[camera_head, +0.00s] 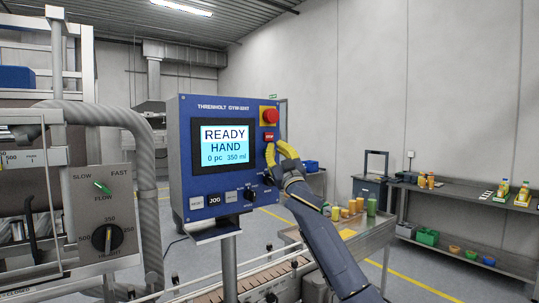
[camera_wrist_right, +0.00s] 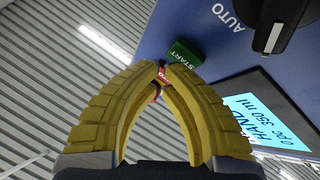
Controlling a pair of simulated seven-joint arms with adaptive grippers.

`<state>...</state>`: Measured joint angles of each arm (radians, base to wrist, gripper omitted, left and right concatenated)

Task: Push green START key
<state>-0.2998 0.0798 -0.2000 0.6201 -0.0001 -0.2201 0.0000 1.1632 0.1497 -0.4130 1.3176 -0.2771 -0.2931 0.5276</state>
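The blue control panel (camera_head: 183,155) faces me, with a lit screen (camera_head: 225,145) reading READY, HAND, 0 pc, 350 ml. The green START key (camera_wrist_right: 185,53) shows in the right wrist view, just beside the tips of my right gripper (camera_wrist_right: 162,66). Its yellow fingers meet at the tips with nothing seen between them. I cannot tell whether the tips touch the key. In the head view the right gripper (camera_head: 275,149) is at the panel's right side, below the red STOP key (camera_head: 268,136), and the START key is hidden there. My left gripper is not in view.
A red mushroom button (camera_head: 269,115) sits above the STOP key. Black knobs are below the gripper, and JOG (camera_head: 215,200) is among the lower keys. A grey hose (camera_head: 147,180) and dial plate (camera_head: 105,215) stand left. A conveyor (camera_head: 265,278) runs below.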

